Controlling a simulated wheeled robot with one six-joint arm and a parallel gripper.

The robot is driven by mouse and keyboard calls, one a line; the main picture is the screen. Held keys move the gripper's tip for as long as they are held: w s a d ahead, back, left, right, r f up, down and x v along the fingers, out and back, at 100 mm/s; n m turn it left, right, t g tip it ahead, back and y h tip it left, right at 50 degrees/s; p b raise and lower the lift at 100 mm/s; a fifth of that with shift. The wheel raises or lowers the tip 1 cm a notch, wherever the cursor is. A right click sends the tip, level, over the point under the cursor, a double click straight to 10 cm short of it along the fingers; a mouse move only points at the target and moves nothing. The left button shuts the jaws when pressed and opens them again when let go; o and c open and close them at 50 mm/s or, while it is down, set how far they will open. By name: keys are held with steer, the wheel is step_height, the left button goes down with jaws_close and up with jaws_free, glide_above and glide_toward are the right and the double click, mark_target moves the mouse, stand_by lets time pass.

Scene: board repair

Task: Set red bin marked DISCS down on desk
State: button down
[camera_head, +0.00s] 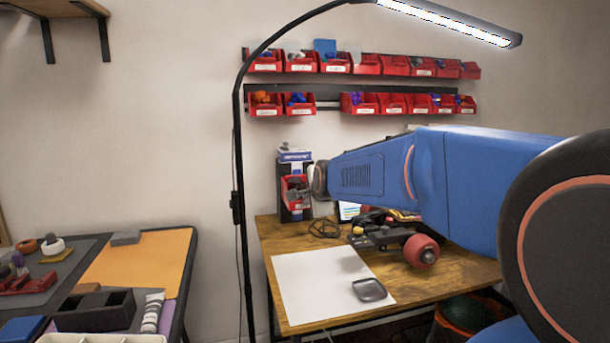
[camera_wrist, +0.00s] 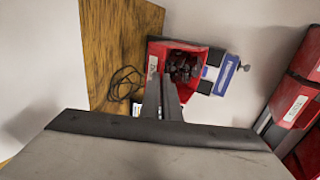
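A red bin (camera_head: 293,183) with a pale label hangs in front of a dark upright stack at the back left of the desk (camera_head: 272,238). In the wrist view the bin (camera_wrist: 156,55) is tilted and holds several dark round pieces; its label is too small to read. My gripper (camera_wrist: 164,98) has its two dark fingers close together at the bin's near wall, and they look closed on it. In the head view my gripper (camera_head: 305,193) is at the bin's right side. The bin appears above the desk top; the gap beneath it is hard to judge.
A white sheet (camera_head: 312,283) with a dark dish (camera_head: 369,290) covers the desk's front left. Red bins hang on wall rails, with a gap in the lower row (camera_head: 327,103). A lamp pole (camera_head: 240,180) stands left.

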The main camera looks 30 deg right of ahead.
step_height(320, 180, down, 7)
steer(key=shift+a, duration=0.25)
stand_by(0.6)
steer(key=shift+r, duration=0.1)
stand_by(0.3)
steer(key=c, duration=1.9)
jaws_free()
steer(key=shift+c, duration=0.2)
steer(key=v, duration=1.7)
steer(key=shift+s+r, duration=0.15)
steer(key=shift+s, duration=0.05)
